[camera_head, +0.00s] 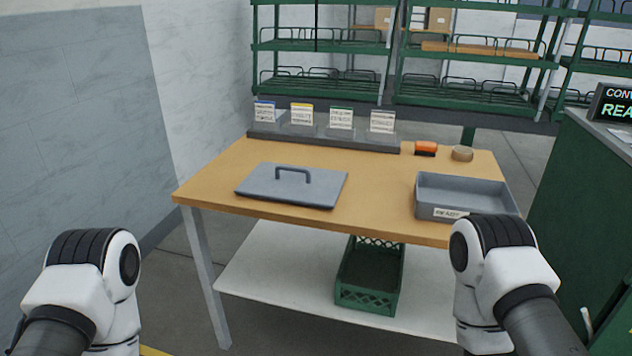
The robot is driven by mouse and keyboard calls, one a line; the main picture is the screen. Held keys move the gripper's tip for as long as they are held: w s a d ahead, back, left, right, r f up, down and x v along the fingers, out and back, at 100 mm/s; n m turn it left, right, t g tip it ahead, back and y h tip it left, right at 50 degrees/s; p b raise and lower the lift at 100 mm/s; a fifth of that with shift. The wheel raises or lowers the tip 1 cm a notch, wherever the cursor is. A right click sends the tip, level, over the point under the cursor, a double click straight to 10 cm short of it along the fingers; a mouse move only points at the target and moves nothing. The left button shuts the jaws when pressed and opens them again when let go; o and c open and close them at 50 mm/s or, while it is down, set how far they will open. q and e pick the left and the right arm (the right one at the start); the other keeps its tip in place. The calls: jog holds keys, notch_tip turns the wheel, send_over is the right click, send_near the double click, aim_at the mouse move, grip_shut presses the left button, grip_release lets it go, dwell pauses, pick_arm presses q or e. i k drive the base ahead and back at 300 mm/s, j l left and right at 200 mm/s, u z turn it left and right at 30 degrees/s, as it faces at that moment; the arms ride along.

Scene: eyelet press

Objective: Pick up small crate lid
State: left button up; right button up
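A flat grey lid (268,189) with a dark arched handle (294,171) lies on the left front part of the wooden table (375,200). Its handle stands up and nothing covers it. My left arm shows at the lower left and my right arm at the lower right, both in front of the table and apart from the lid. Neither gripper's fingers are in view.
A grey open tray (467,190) with a label stands at the table's right. An orange-and-black object (426,148) and a tan round item (462,153) lie behind it. A card rack (330,142) lines the back edge. A green crate (367,299) sits on the lower shelf.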

aim_at(307, 186)
jog(key=u, duration=2.35)
jog(key=z, duration=2.35)
jog(key=i+j+z, duration=0.2)
jog(key=j, duration=0.15)
jog(key=i+j+z, duration=0.25)
jog(key=j+z, duration=0.2)
jog(key=j, duration=0.25)
jog(key=i+j+z, duration=0.1)
jog(key=j+z, duration=0.15)
jog(key=j, duration=0.15)
jog(key=i+j+z, duration=0.2)
jog(key=j, duration=0.2)
jog(key=k, duration=0.1)
